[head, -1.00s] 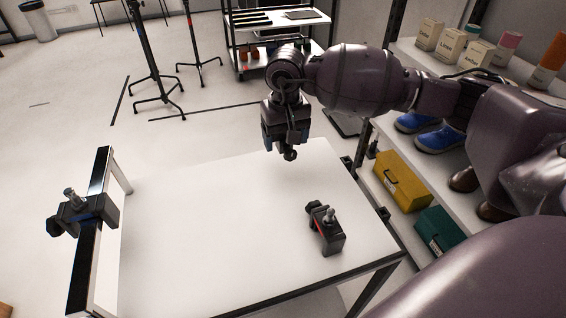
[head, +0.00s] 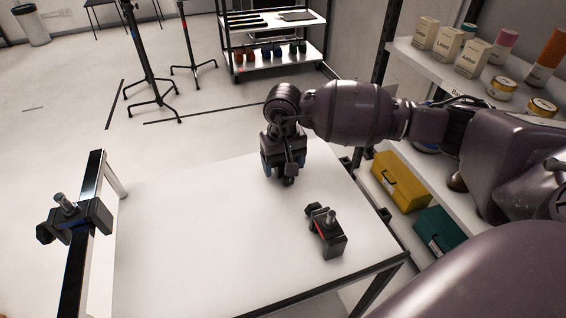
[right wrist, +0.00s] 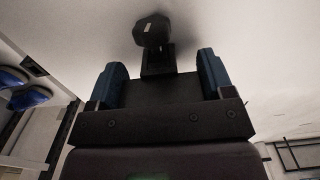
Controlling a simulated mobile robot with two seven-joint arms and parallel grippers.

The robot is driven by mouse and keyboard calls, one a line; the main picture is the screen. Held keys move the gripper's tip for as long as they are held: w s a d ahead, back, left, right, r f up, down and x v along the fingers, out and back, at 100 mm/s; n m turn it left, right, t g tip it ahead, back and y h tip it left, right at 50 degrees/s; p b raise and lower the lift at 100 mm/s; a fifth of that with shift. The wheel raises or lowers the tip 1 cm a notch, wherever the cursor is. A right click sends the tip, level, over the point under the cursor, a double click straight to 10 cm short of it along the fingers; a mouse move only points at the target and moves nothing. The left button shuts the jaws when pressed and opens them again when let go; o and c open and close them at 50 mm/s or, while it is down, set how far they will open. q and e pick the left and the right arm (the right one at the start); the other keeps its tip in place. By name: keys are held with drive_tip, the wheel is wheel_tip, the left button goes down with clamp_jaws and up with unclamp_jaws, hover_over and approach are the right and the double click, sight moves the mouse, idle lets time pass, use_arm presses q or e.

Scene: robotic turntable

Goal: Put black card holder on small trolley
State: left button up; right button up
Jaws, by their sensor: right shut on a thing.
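My right gripper (head: 284,170) is over the far part of a white-topped table, shut on a small black part taken as the black card holder. In the right wrist view the black card holder (right wrist: 156,60) sits between the blue fingertips (right wrist: 160,84), with a dark round knob beyond them. The head view mostly hides it behind the gripper; whether it touches the top is unclear. The white-topped table (head: 190,240) may be the small trolley. A dark two-level shelf trolley (head: 272,30) stands farther back; I cannot tell which is meant. My left gripper is not in view.
A black clamp with a red mark (head: 328,240) stands on the table's right. Another black clamp (head: 72,220) sits on the rail (head: 85,250) at left. Shelves with boxes and a yellow case (head: 400,182) border the right. The table's middle is clear.

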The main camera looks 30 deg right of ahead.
drive_tip(key=shift+f, duration=0.15)
drive_tip(key=o, duration=1)
drive_tip(key=shift+o, duration=0.2)
drive_tip(key=shift+r, duration=0.4)
wheel_tip(320, 180, up, 10)
drive_tip(key=shift+p, duration=0.7)
drive_tip(key=shift+r, duration=0.75)
